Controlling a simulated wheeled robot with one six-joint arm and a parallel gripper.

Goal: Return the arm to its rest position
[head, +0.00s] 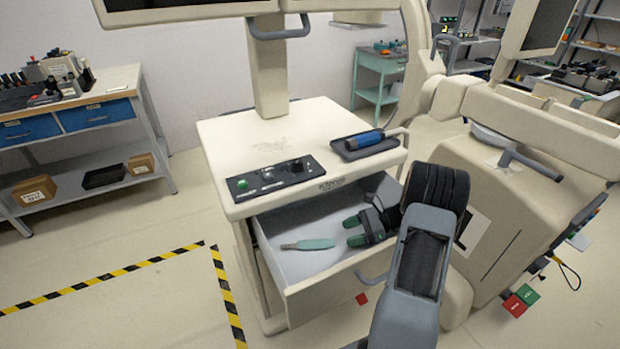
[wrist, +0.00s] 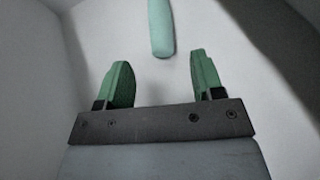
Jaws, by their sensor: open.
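My gripper (head: 358,230) is inside the open drawer (head: 330,278) of the white cart (head: 264,141). Its green-tipped fingers are apart with nothing between them. In the wrist view my gripper (wrist: 160,85) faces the pale drawer floor. A teal-handled tool (head: 308,244) lies on the drawer floor to the left of the fingertips, apart from them. In the wrist view the end of its handle (wrist: 161,28) shows just beyond the fingers. My grey arm comes in from the lower right and hides the right part of the drawer.
The drawer walls stand close around my gripper. On the cart top are a control panel (head: 274,178) and a dark tray (head: 352,148) holding a blue cylindrical object (head: 366,139). A large beige machine (head: 500,200) stands close on the right. Open floor lies left, with striped tape (head: 110,275).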

